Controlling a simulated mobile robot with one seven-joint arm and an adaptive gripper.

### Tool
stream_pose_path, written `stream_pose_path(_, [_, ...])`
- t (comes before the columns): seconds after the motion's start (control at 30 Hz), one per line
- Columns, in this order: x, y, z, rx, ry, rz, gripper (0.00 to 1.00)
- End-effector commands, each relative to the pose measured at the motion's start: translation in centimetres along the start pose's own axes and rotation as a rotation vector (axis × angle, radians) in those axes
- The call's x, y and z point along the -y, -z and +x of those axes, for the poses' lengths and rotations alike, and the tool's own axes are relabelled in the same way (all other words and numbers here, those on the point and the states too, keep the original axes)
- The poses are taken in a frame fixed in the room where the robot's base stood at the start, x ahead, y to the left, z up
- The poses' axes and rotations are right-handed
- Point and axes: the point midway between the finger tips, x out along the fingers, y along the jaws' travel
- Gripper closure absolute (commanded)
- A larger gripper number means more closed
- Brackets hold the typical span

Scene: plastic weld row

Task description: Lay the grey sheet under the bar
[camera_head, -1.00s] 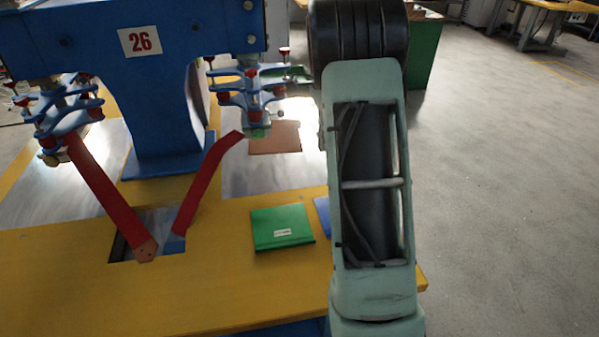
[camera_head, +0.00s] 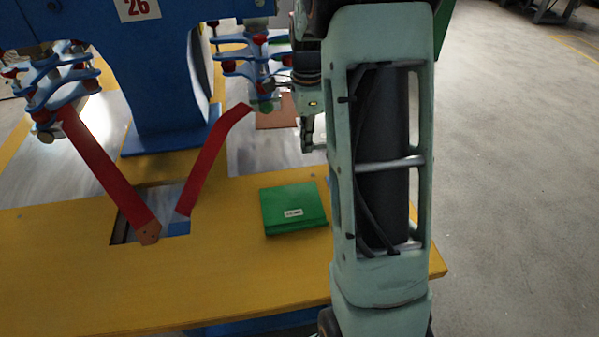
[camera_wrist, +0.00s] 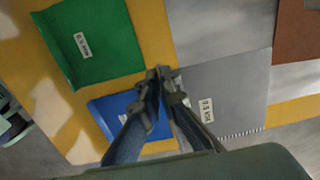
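The grey sheet (camera_wrist: 235,90) shows in the wrist view, flat with a white label and a ruler-like marked edge. In the head view my arm hides the place where it lies. My gripper (camera_wrist: 160,72) is above the sheet's left edge, between it and a blue sheet (camera_wrist: 110,110). Its fingertips are together with nothing visible between them; the height is hard to judge. In the head view my gripper (camera_head: 309,138) is partly behind my arm. The blue machine (camera_head: 165,85) marked 26 carries clamp-like heads (camera_head: 248,65); I cannot tell which part is the bar.
A green folder-like sheet (camera_head: 293,207) lies on the yellow table (camera_head: 230,275). A brown sheet (camera_head: 276,113) lies farther back on the metal surface. Two red strips (camera_head: 105,165) slope down beside a rectangular opening in the table. Open floor lies to the right.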

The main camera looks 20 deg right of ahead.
Motion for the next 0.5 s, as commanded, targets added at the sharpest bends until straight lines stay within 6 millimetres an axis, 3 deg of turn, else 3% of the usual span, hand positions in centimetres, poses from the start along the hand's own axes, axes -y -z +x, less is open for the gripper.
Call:
stream_pose_path(0.1, [-1.1, -1.1, 2.0, 0.000, 0.000, -0.001, 1.00])
stream_pose_path(0.37, [-2.1, -2.0, 3.5, -0.001, 0.000, 0.000, 1.00])
stream_pose_path(0.5, [-2.5, -2.3, 5.4, -0.001, -0.003, 0.000, 1.00])
